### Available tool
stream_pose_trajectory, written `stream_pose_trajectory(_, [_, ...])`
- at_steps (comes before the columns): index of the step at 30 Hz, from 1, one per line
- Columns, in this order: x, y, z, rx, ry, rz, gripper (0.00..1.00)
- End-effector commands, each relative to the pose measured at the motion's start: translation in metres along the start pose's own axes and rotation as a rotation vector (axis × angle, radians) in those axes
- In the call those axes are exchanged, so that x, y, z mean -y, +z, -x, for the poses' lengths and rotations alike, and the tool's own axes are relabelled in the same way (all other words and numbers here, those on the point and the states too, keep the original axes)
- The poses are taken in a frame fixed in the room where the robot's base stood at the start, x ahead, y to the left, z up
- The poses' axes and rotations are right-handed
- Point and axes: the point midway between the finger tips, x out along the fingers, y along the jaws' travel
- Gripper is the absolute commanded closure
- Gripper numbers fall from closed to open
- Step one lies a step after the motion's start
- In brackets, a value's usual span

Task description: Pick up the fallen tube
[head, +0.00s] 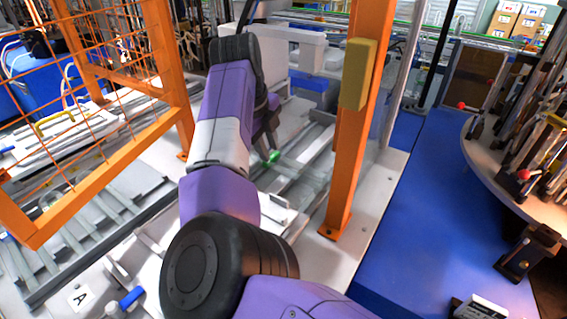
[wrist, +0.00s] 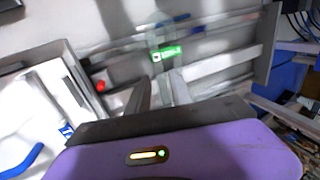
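My gripper (wrist: 162,82) points down among the rails of the machine, with its two fingers apart and a gap between them. In the head view my gripper (head: 268,147) is partly hidden by my purple arm. A small green patch with white marks (wrist: 167,52) lies just beyond the fingertips in the wrist view. A green spot (head: 273,156) also shows by the fingertips in the head view.
An orange post (head: 352,130) with a yellow box (head: 358,74) stands right of my arm. An orange mesh guard (head: 100,90) stands to the left. Metal rails (head: 70,240) run at lower left. A red knob (wrist: 100,86) shows in the wrist view.

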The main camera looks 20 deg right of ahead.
Motion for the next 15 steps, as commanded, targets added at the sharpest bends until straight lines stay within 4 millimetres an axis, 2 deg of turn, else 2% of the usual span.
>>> stream_pose_trajectory(5, [-0.001,-0.001,-0.012,-0.001,0.001,0.001,0.74])
stream_pose_trajectory(15, [-0.003,-0.003,-0.055,-0.002,0.0,0.001,0.74])
